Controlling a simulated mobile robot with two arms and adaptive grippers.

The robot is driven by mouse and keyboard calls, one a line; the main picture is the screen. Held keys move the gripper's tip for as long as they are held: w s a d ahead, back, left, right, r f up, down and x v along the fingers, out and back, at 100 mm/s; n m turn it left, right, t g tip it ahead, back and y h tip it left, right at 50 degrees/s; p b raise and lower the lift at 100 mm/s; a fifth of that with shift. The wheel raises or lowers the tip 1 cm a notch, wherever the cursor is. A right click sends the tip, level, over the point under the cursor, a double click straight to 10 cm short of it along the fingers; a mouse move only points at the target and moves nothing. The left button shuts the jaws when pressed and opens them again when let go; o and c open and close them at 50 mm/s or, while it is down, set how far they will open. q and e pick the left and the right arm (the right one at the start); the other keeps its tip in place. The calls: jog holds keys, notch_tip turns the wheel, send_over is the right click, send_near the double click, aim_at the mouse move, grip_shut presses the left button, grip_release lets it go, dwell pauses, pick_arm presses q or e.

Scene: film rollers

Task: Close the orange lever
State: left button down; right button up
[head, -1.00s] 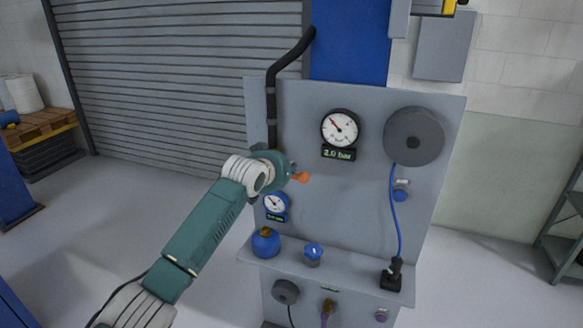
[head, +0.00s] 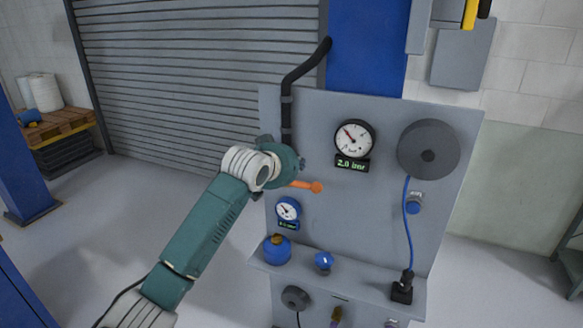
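The orange lever (head: 308,186) sticks out to the right from behind my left wrist on the grey panel (head: 395,205). It lies nearly level, with its round end on the right. My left gripper (head: 292,166) is at the lever's left part, in front of the panel. Its fingers are mostly hidden behind the wrist, so I cannot tell whether they are open or touch the lever. The lever's pivot is hidden too. My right gripper is not in view.
A black pipe (head: 287,110) runs down the panel above my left wrist. A large gauge (head: 354,139), a small gauge (head: 288,209) and a grey disc (head: 428,149) are on the panel. A blue knob (head: 324,261) and a blue round part (head: 277,249) stand on the ledge below.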

pick_arm(q)
jog(key=b+v, duration=0.1)
jog(key=v, duration=0.5)
jog(key=shift+f+b, duration=0.1)
jog(key=shift+b, duration=0.25)
